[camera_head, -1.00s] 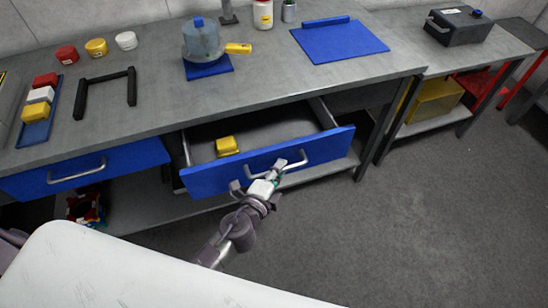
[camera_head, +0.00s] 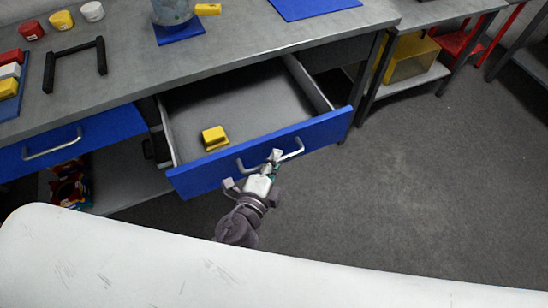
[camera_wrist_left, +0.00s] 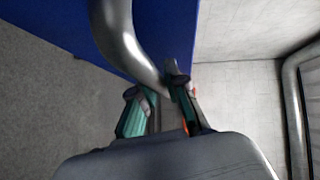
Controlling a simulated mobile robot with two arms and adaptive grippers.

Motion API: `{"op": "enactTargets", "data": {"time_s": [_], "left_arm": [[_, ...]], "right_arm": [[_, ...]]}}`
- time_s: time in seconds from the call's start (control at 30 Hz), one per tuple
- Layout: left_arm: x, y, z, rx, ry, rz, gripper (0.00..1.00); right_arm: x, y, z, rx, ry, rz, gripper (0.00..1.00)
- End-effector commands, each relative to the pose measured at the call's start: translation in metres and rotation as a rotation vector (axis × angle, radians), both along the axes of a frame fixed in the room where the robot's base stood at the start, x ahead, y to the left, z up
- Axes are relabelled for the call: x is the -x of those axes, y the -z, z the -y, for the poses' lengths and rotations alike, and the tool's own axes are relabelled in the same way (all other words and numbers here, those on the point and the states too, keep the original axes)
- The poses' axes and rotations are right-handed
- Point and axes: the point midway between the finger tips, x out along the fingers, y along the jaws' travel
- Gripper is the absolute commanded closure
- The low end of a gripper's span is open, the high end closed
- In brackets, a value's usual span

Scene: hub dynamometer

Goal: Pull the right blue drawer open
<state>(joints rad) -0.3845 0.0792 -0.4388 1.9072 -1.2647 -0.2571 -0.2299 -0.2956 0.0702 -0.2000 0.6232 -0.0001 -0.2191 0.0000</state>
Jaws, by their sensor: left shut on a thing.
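The right blue drawer (camera_head: 208,176) stands well open under the bench, with its grey interior exposed. Its curved metal handle (camera_head: 293,152) is on the front panel. My left gripper (camera_head: 269,167) is at the handle and shut on it. In the left wrist view, the handle (camera_wrist_left: 122,38) runs down to the two green-sided fingers (camera_wrist_left: 160,108) in front of the blue panel. The fingertips partly hide the handle in the head view. My right gripper is not in view.
A yellow block (camera_head: 214,137) lies in the open drawer. The left blue drawer (camera_head: 85,143) is shut. The bench top (camera_head: 225,45) holds several jars and a black frame (camera_head: 75,62). Grey floor (camera_head: 430,190) is clear to the right.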

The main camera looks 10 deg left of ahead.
Motion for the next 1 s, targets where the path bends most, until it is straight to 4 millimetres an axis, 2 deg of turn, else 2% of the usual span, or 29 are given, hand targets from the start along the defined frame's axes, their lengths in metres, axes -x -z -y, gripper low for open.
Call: {"op": "enactTargets", "data": {"time_s": [0.1,0.13,0.27,0.67,1.0], "left_arm": [[0.000,0.001,0.000,-0.001,-0.001,-0.002,1.00],[0.000,0.001,0.000,-0.001,-0.001,-0.002,0.84],[0.000,0.001,0.000,0.000,-0.001,-0.001,0.62],[0.006,0.000,-0.001,0.001,-0.001,-0.001,0.61],[0.061,-0.007,-0.013,-0.005,0.000,-0.004,0.61]], "right_arm": [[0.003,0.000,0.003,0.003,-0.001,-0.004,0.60],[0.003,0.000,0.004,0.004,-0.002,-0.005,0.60],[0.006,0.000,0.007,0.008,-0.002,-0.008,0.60],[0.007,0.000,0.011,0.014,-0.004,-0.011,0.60],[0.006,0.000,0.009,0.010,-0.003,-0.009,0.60]]}}
